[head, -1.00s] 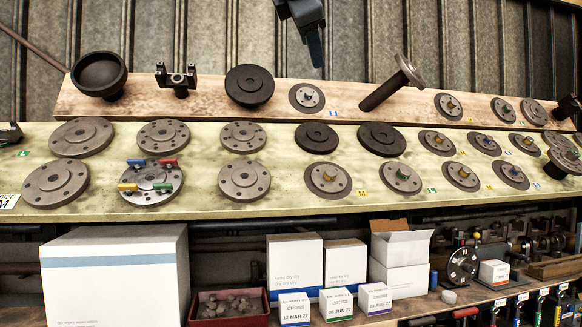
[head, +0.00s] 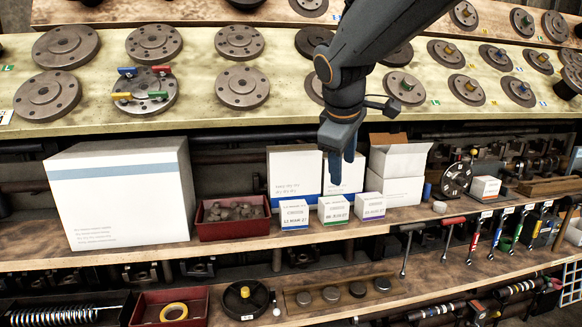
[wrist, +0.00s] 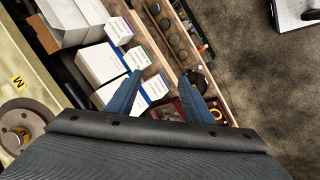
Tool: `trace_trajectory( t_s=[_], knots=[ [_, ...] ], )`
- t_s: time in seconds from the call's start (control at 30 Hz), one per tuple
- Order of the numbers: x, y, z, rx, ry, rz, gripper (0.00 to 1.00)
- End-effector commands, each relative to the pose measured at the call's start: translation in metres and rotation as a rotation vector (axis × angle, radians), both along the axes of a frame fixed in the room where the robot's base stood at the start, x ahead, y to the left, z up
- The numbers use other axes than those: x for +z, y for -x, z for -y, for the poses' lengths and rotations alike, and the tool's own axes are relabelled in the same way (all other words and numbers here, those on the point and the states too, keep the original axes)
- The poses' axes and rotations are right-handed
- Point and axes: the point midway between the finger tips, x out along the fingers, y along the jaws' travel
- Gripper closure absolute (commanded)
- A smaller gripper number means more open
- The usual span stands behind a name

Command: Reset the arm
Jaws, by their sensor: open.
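My gripper (head: 342,165) hangs pointing down in front of the middle shelf, by the small white boxes. In the wrist view my gripper (wrist: 160,95) shows two blue fingers spread apart with nothing between them that it holds. In the head view its fingers overlap the white box behind, and the gap between them is hidden. My dark grey arm reaches in from the top and covers part of the upper shelf with the flanges.
Small labelled boxes (head: 334,209) stand on the middle shelf, with a red bin (head: 233,231) and a large white box (head: 120,195) to their left. Round flanges (head: 241,87) lie on the sloped shelf above. Tools hang at right (head: 474,240). Open floor shows in the wrist view (wrist: 275,85).

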Motion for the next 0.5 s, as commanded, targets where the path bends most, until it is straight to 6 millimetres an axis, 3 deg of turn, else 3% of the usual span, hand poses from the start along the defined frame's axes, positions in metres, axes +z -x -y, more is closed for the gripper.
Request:
trace_trajectory(
  t_s=[0.03,0.1,0.3,0.4,0.5],
  knots=[
    [-0.035,0.015,0.013,-0.072,-0.048,-0.044,0.53],
    [-0.076,0.036,0.025,-0.181,-0.121,-0.093,0.53],
    [-0.182,0.113,0.057,-0.532,-0.306,-0.221,0.53],
    [-0.218,0.151,0.068,-0.697,-0.374,-0.264,0.53],
    [-0.242,0.180,0.074,-0.823,-0.419,-0.292,0.53]
  ],
)
